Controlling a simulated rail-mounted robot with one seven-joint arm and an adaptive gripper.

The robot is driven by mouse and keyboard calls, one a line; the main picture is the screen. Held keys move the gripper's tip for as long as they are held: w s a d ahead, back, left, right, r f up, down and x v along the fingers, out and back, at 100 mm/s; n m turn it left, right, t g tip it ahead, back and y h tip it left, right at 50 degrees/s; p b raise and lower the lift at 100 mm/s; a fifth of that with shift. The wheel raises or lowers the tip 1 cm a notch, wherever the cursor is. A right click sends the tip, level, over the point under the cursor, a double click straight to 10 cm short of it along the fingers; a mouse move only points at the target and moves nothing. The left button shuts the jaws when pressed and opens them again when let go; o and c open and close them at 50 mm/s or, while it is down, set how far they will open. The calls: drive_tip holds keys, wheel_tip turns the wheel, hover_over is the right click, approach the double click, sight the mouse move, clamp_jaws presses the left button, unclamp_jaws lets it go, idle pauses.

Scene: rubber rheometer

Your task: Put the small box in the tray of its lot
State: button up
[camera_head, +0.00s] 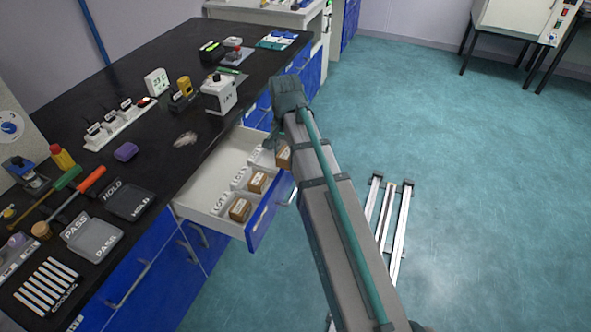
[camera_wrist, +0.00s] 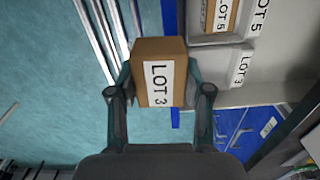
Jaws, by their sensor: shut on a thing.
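My gripper (camera_wrist: 160,82) is shut on a small brown box (camera_wrist: 160,52) with a white "LOT 3" label in the wrist view. In the head view the box (camera_head: 284,157) shows beside my arm, which hides my fingers. The box is at the open drawer's blue front, to the left of the trays in the wrist view. The LOT 3 tray (camera_wrist: 243,66) is pale and no box shows in it. The LOT 5 tray (camera_wrist: 258,20) beside it holds a LOT 5 box (camera_wrist: 224,14).
The open white drawer (camera_head: 196,197) has a blue front (camera_head: 263,222) and holds another box (camera_head: 240,209) in the nearest tray. The black bench (camera_head: 150,170) above carries instruments and PASS and HOLD trays. Metal rails (camera_head: 400,220) lie on the floor at right.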

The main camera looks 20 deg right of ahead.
drive_tip(key=shift+d, duration=0.15)
drive_tip(key=w+a+f, duration=0.1)
drive_tip(key=w+f, duration=0.3)
drive_tip(key=w, duration=0.6)
hover_over(274, 163)
drive_tip(key=shift+n, duration=0.4)
wheel_tip(274, 163, down, 6)
drive_tip(key=shift+s+a+r+p, duration=0.1)
drive_tip(key=shift+s+r+p, duration=0.1)
drive_tip(key=shift+p, duration=0.15)
drive_tip(key=shift+w+f, duration=0.15)
drive_tip(key=shift+f, duration=1.55)
drive_tip(key=shift+f, duration=0.15)
drive_tip(key=o, duration=1.3)
drive_tip(key=shift+o, duration=0.2)
